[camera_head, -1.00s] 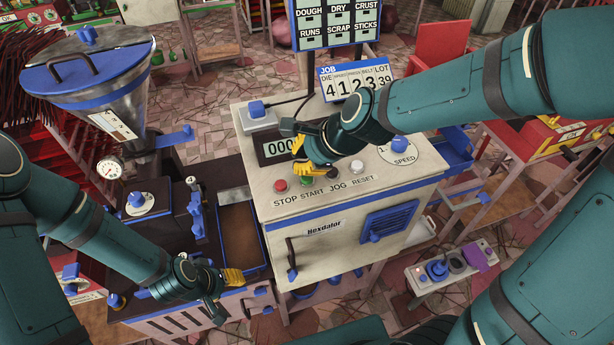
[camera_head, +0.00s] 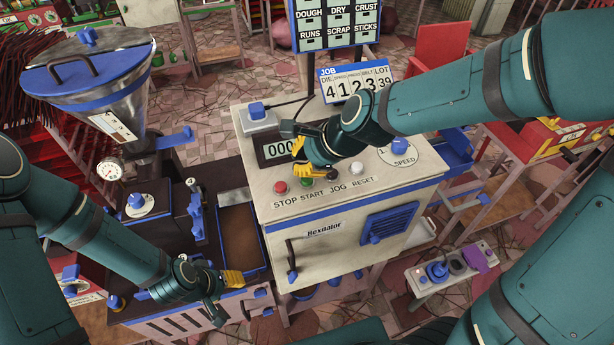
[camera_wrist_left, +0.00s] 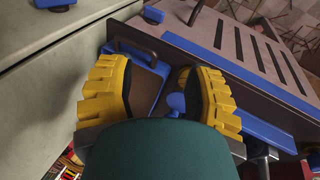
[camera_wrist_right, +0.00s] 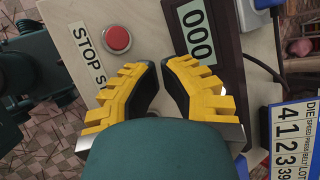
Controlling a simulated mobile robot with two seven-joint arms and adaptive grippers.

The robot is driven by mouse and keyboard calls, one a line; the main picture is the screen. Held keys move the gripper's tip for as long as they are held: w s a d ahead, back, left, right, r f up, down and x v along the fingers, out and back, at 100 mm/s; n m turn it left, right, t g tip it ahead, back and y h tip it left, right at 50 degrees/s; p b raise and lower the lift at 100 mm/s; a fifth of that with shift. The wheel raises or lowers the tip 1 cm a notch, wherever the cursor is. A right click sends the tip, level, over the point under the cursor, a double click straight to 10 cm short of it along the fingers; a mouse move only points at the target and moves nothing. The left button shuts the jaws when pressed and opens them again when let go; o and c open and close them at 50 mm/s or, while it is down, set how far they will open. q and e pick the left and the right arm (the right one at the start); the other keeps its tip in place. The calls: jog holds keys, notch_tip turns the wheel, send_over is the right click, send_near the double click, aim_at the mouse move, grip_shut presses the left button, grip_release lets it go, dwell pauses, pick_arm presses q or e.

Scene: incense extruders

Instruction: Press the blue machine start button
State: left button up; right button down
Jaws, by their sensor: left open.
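The blue-trimmed machine (camera_head: 330,225) has a pale top panel with a row of buttons. The small green button (camera_head: 307,181) above the START label sits between the red STOP button (camera_head: 280,187) and the JOG place. My right gripper (camera_head: 304,161) is low over the panel, just behind the green button, its fingers apart and empty. In the right wrist view the red STOP button (camera_wrist_right: 117,38) is clear, but the green button is hidden behind a finger. I cannot tell whether the finger touches it. My left gripper (camera_head: 226,296) is open and empty at the lower left, in front of the brown tray.
The digit display (camera_head: 280,148) lies close beside my right fingers. The white RESET button (camera_head: 357,168) and speed dial (camera_head: 400,152) are to the right. A steel hopper (camera_head: 100,90) stands at the left. A pedestal control box (camera_head: 450,268) is at the lower right.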

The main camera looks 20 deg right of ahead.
jog(key=shift+f, duration=0.1)
jog(key=shift+f+b, duration=0.3)
jog(key=shift+f, duration=0.05)
jog(key=shift+f+b, duration=0.4)
jog(key=shift+f, duration=0.1)
dwell(0.8)
jog(key=shift+r, duration=0.1)
jog(key=shift+r+p, duration=0.85)
jog(key=shift+p, duration=0.2)
notch_tip(320, 180, up, 5)
jog(key=p, duration=0.5)
